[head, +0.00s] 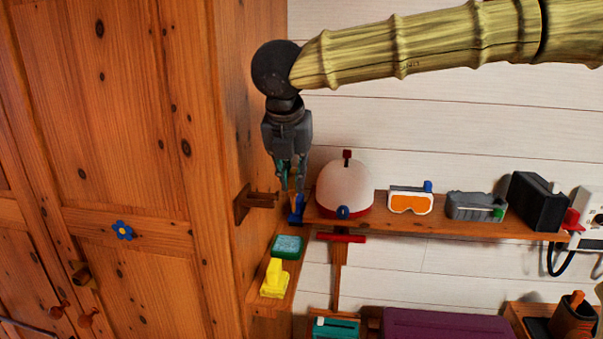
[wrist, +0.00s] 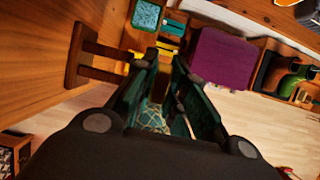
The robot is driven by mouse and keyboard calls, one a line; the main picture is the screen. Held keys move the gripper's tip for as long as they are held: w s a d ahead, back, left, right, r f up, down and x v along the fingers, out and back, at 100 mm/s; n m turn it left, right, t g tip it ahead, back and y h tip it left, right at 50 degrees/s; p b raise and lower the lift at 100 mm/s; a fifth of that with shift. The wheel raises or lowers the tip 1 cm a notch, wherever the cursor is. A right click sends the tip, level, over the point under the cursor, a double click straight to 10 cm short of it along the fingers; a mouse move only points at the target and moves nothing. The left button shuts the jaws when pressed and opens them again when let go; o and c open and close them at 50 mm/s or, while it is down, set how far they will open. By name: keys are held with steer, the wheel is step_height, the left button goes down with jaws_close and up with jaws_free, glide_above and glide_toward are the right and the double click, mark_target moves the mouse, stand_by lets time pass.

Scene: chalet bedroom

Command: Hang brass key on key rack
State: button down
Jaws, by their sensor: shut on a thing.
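My gripper (head: 288,184) points down beside the wooden wardrobe's side, above the left end of the wall shelf. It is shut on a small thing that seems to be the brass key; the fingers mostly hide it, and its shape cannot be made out. In the wrist view my gripper (wrist: 160,62) shows its two green-grey fingers close together at the tips. A dark wooden rack with pegs, seemingly the key rack (head: 243,204), is fixed to the wardrobe's side, left of and slightly below my fingertips. It also shows in the wrist view (wrist: 76,55), left of the fingers, apart from them.
The shelf (head: 470,225) holds a white and red helmet (head: 343,188) close right of my gripper, a blue item (head: 297,210) just below it, goggles (head: 410,202) and a black box (head: 537,202). A lower ledge holds a yellow item (head: 275,280) and a teal box (head: 288,246).

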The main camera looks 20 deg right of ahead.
steer(key=shift+w+a+f, duration=0.15)
steer(key=shift+w+a, duration=0.15)
steer(key=shift+a, duration=0.05)
steer(key=w+a, duration=0.2)
steer(key=a, duration=0.1)
steer(key=w+a, duration=0.1)
steer(key=shift+a+f, duration=0.4)
stand_by(0.4)
steer(key=shift+w+d, duration=0.1)
steer(key=c, duration=1.4)
jaws_free()
steer(key=shift+o, duration=0.2)
